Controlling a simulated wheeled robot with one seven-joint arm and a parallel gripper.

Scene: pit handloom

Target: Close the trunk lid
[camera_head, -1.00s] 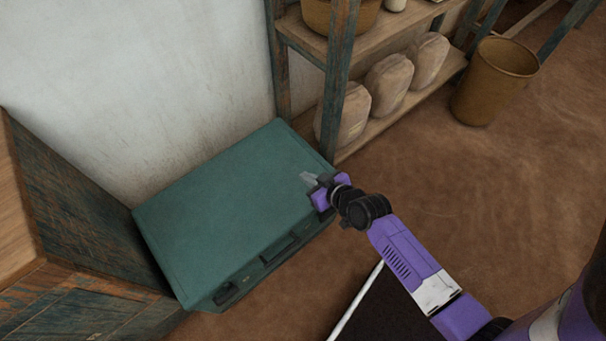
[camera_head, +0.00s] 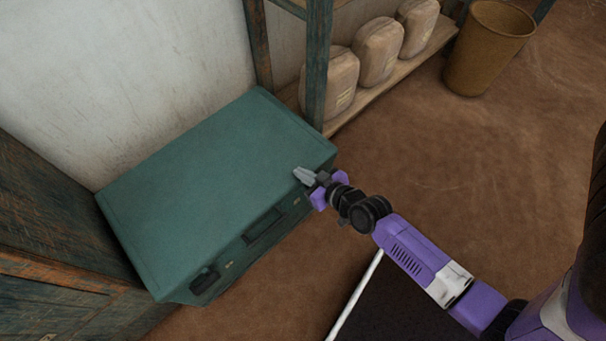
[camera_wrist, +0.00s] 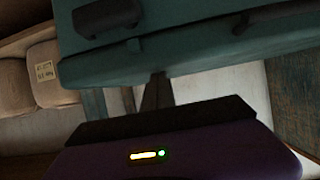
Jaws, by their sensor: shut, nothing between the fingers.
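The green trunk (camera_head: 215,185) stands on the floor against the wall, and its lid lies down flat over the body. A handle (camera_head: 262,228) and dark latches show on its front side. My gripper (camera_head: 300,174) is shut and empty, at the trunk's right front edge of the lid. Whether it touches the lid cannot be told. In the wrist view the trunk's front (camera_wrist: 200,40) fills the upper part, with a latch and the handle, and my shut fingers (camera_wrist: 157,92) point at it.
A wooden shelf with several wrapped bundles (camera_head: 378,52) stands right of the trunk. A brown basket (camera_head: 488,48) is beyond it. A worn blue-green cabinet (camera_head: 60,225) stands close on the left. Bare floor (camera_head: 470,170) is clear on the right.

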